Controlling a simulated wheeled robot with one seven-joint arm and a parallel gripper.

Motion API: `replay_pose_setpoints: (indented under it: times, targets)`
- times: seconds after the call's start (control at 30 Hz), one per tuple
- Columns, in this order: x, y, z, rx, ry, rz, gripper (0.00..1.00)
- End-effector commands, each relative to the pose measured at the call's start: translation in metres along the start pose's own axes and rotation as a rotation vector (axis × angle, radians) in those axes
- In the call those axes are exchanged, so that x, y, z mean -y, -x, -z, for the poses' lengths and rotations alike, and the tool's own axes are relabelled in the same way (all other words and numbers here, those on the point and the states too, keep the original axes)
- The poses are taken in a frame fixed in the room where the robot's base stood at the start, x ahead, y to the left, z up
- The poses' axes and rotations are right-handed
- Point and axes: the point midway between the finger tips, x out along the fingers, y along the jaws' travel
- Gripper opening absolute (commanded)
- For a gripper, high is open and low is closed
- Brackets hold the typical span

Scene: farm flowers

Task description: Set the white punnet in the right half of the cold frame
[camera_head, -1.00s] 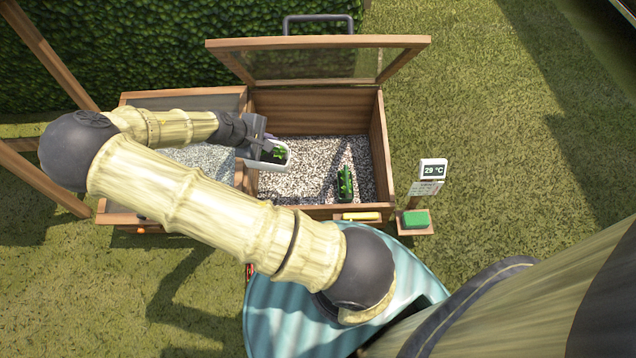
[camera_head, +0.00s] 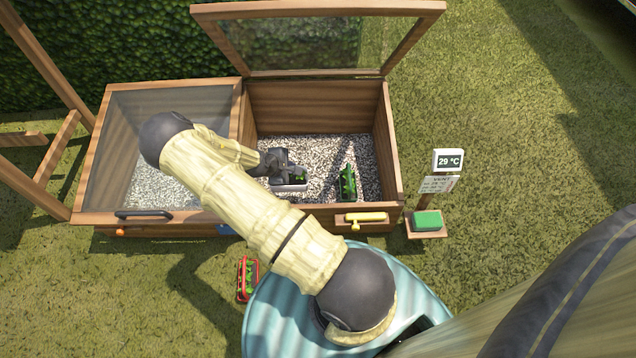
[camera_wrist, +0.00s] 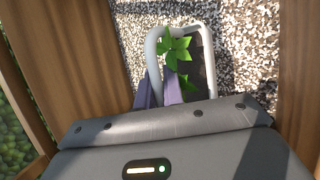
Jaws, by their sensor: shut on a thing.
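The white punnet (camera_head: 291,187) with green seedlings is in the right half of the cold frame (camera_head: 318,212), low over the pale gravel (camera_head: 325,150). In the wrist view the punnet's white rim (camera_wrist: 212,60) and green leaves (camera_wrist: 175,48) show just past the fingers. I cannot tell whether the punnet touches the gravel. The right half's glass lid (camera_head: 300,42) stands open.
A green punnet of plants (camera_head: 347,183) stands in the same half, to the right. The left half's lid (camera_head: 160,120) is shut. A red punnet (camera_head: 247,280) is on the grass. A thermometer sign (camera_head: 447,160) and a green block (camera_head: 426,221) stand right of the frame.

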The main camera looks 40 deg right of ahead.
Motion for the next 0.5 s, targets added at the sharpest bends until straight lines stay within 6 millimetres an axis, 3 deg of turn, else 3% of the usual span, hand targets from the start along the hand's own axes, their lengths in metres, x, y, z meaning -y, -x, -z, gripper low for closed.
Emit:
replay_pose_setpoints:
  times: [0.17,0.5]
  targets:
    - [0.006,-0.01,0.004,0.001,-0.001,0.0,0.0]
    - [0.033,-0.05,0.021,0.0,-0.001,0.0,0.0]
